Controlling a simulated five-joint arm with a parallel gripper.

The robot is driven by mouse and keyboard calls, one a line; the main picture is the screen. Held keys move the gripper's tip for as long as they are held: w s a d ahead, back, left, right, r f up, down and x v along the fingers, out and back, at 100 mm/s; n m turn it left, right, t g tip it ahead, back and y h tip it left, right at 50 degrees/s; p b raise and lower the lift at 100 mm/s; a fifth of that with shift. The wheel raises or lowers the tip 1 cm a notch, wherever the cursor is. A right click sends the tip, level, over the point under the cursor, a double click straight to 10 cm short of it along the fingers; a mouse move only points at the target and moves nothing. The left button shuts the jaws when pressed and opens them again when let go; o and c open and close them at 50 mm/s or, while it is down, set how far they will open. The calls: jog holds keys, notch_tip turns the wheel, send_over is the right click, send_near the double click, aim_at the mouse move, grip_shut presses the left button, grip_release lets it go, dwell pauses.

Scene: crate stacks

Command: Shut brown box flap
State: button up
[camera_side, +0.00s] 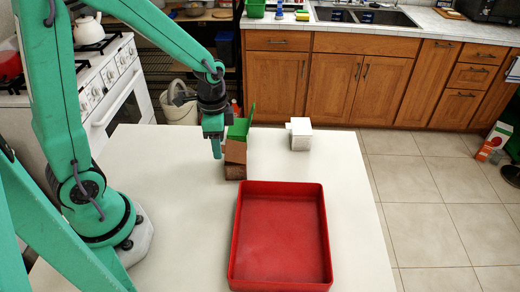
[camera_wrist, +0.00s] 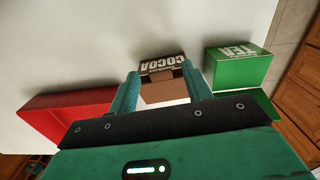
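The brown box (camera_side: 235,172) stands on the white table behind the red tray. Its flap (camera_side: 235,152) shows as a lighter brown panel standing up at the top, tilted and not lying flat. In the wrist view the brown box (camera_wrist: 162,64) carries the word COCOA, with a paler brown part (camera_wrist: 165,90) nearer to me. My gripper (camera_side: 216,153) points down just left of the brown box. In the wrist view the fingers of my gripper (camera_wrist: 160,74) are spread apart, with the box seen between them. I cannot tell whether a finger touches the flap.
A green box (camera_side: 240,128) marked TEA, its flap raised, stands close behind the brown box; it also shows in the wrist view (camera_wrist: 238,66). A white box (camera_side: 300,136) stands to the right. The empty red tray (camera_side: 281,192) fills the front. The table between is clear.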

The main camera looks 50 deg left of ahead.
grip_shut()
jog(key=shift+s+a+f, duration=0.2)
jog(key=shift+s+f, duration=0.1)
jog(key=shift+f, duration=0.35)
jog(key=shift+s+a+f, duration=0.2)
jog(key=shift+s+f, duration=0.1)
jog(key=shift+f, duration=0.3)
jog(key=shift+o, duration=0.2)
grip_release()
jog(key=shift+w, duration=0.1)
jog(key=shift+r, duration=0.15)
notch_tip(320, 180, up, 8)
jog(key=shift+f, duration=0.2)
jog(key=shift+r, duration=0.1)
